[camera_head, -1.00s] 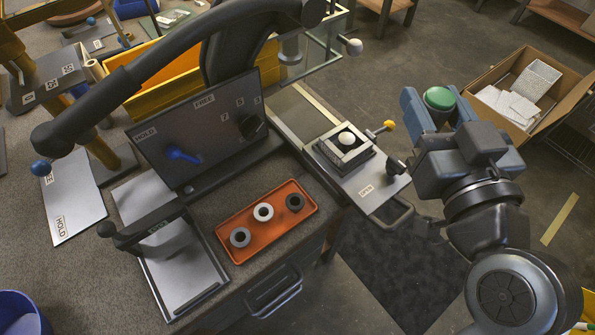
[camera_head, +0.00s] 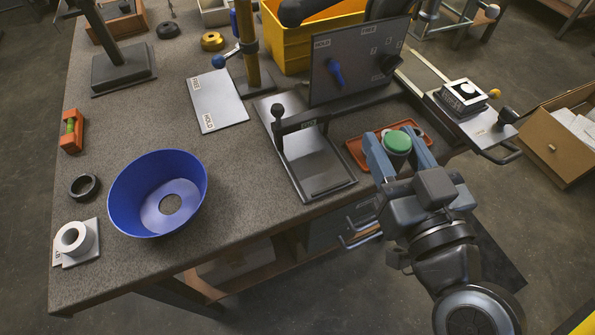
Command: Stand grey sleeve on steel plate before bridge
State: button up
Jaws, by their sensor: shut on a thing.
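My gripper (camera_head: 396,150) is shut on a green-capped piece (camera_head: 397,141) with a pale body, held upright between its blue fingers. It is above or in front of the orange tray (camera_head: 357,148) at the bench's right edge; the height is hard to tell. The tray's sleeves, a grey one among them earlier, are mostly hidden by my gripper. A steel plate (camera_head: 318,168) with a dark rim lies left of the tray, with a black knobbed post and bar (camera_head: 280,120) at its left edge. I see no sleeve standing on this plate. I cannot tell which part is the bridge.
A dark upright panel (camera_head: 350,65) stands behind the plate. A label plate (camera_head: 217,101) lies left of it. A blue bowl-shaped shade (camera_head: 150,205), a dark ring (camera_head: 84,187) and a pale collar (camera_head: 75,238) sit at the left. The bench between shade and plate is clear.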

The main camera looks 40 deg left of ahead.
jog(key=p, duration=0.2)
send_over(318, 166)
notch_tip(318, 166, down, 7)
jog(key=shift+d+r, duration=0.1)
jog(key=shift+r, duration=0.1)
jog(key=shift+f+b, duration=0.9)
jog(key=shift+f, duration=1.2)
jog(key=shift+f, duration=0.1)
jog(key=o, duration=1)
jog(key=shift+o, duration=0.2)
